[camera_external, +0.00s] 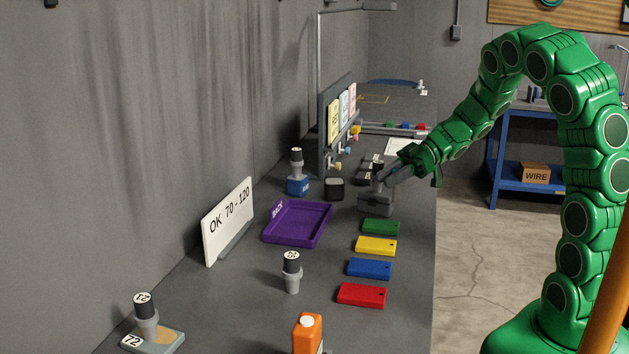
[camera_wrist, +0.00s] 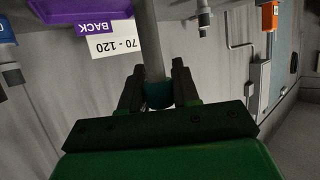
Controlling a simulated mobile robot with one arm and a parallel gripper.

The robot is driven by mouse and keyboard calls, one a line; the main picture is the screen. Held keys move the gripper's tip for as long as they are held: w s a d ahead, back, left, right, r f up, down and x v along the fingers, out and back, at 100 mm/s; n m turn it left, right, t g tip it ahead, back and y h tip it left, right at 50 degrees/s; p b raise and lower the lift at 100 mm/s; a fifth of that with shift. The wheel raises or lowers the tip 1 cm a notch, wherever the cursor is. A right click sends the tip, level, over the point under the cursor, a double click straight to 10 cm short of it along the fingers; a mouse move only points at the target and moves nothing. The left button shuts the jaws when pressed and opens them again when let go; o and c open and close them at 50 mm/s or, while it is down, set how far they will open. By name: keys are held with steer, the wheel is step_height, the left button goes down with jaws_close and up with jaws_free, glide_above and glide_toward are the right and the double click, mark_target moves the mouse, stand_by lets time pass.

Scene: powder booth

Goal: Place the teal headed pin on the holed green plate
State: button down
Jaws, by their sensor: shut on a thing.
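My gripper (camera_external: 388,176) is shut on the teal headed pin. In the wrist view my gripper's dark fingers (camera_wrist: 155,80) close on both sides of the pin's teal head (camera_wrist: 159,94). The pin's grey shaft (camera_wrist: 151,45) runs away from the fingers. In the external view I cannot make the pin out clearly at the fingertips. The holed green plate (camera_external: 381,227) lies flat on the bench, below and in front of my gripper, with nothing on it. A small hole shows near its right end.
A grey block (camera_external: 375,205) stands just below my gripper. Yellow (camera_external: 376,246), blue (camera_external: 370,268) and red (camera_external: 362,295) plates lie in a row nearer the camera. A purple tray (camera_external: 291,242), a white sign (camera_external: 228,220) and a black-capped grey piece (camera_external: 292,275) stand to the left.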

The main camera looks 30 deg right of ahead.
steer(key=shift+w+a+f, duration=0.15)
steer(key=shift+w+f, duration=0.45)
steer(key=shift+f, duration=0.7)
steer(key=shift+w+a+f, duration=0.2)
steer(key=shift+w+f, duration=0.45)
steer(key=shift+f, duration=0.6)
steer(key=shift+w+a+f, duration=0.15)
steer(key=shift+w+f, duration=0.45)
steer(key=shift+f, duration=0.7)
steer(key=shift+f, duration=0.1)
steer(key=c, duration=0.8)
jaws_free()
steer(key=shift+v, duration=6.05)
steer(key=shift+s, duration=0.1)
